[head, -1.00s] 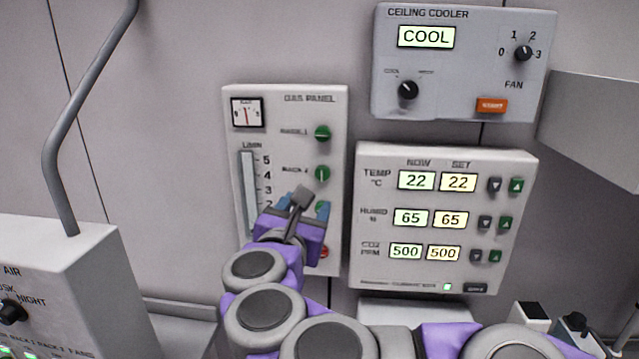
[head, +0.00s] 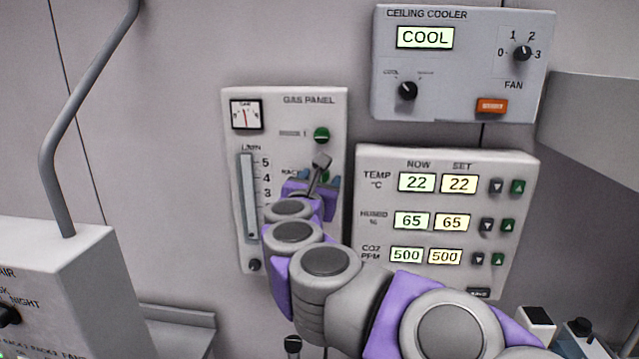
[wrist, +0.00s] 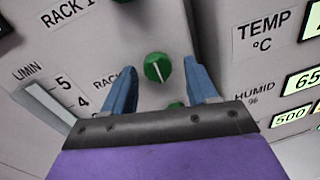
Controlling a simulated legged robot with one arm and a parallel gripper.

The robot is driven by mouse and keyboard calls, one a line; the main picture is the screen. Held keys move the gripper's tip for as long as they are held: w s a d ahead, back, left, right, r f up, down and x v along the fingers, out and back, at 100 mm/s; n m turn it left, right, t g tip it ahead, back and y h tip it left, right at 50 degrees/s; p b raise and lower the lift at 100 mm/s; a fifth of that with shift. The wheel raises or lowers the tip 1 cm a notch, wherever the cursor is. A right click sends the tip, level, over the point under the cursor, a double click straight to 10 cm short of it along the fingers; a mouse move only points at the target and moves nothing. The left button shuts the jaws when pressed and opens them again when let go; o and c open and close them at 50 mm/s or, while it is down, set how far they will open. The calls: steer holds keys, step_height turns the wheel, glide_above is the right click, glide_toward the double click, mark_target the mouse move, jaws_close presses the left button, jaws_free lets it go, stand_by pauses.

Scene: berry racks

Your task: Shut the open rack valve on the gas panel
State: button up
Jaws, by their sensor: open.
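The gas panel (head: 240,180) is a pale upright box on the wall with a column of green knobs. The rack 1 knob (head: 322,135) shows above my gripper, its mark looking crosswise. The rack 2 knob (wrist: 157,67) shows in the wrist view with its white mark along the panel's height. My gripper (wrist: 163,85) is open and empty, with its blue fingers either side of this knob in the picture; I cannot tell whether they touch it. Another green knob (wrist: 175,104) is partly hidden below, behind the gripper's edge.
The climate panel (head: 447,276) with lit displays stands close at the right. The ceiling cooler panel (head: 450,75) is above it. A grey control box (head: 60,270) and bent pipe (head: 75,100) are at the left. Bare wall lies between pipe and gas panel.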

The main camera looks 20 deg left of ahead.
steer(key=shift+a, duration=0.3)
steer(key=shift+c, duration=0.7)
steer(key=shift+d, duration=0.15)
steer(key=c, duration=0.9)
